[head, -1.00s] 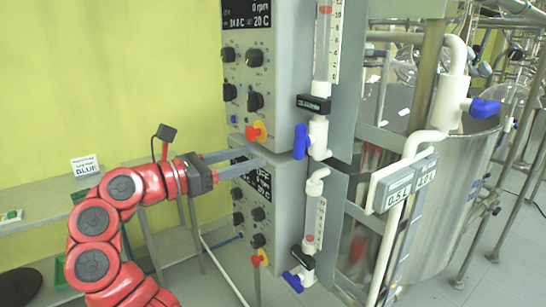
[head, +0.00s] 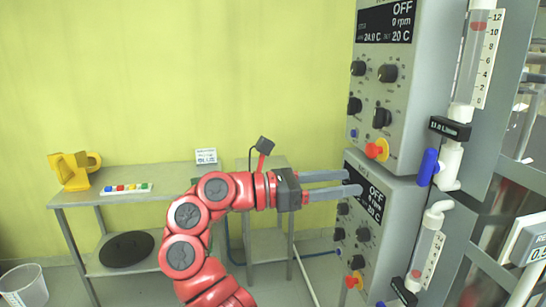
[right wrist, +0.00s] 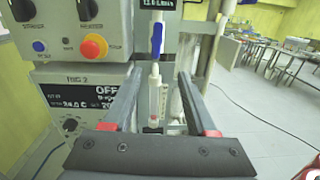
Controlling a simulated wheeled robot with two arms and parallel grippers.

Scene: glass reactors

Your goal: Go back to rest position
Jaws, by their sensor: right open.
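My right gripper (head: 351,183), on a red arm, is stretched out in the middle of the head view. Its two long grey fingers are apart with nothing between them. In the head view the fingertips overlap the left edge of the lower control box (head: 384,225); I cannot tell whether they touch it. In the right wrist view the open fingers (right wrist: 160,76) point toward the reactor front, with a blue valve handle (right wrist: 157,38) beyond them. The upper control box (head: 395,100) shows OFF. My left gripper is not in view.
A grey side table (head: 140,180) stands at left with a yellow object (head: 72,170), a strip of coloured blocks (head: 126,189) and a small sign (head: 206,156). A black disc (head: 127,248) lies on its lower shelf. A white bin (head: 22,286) is on the floor.

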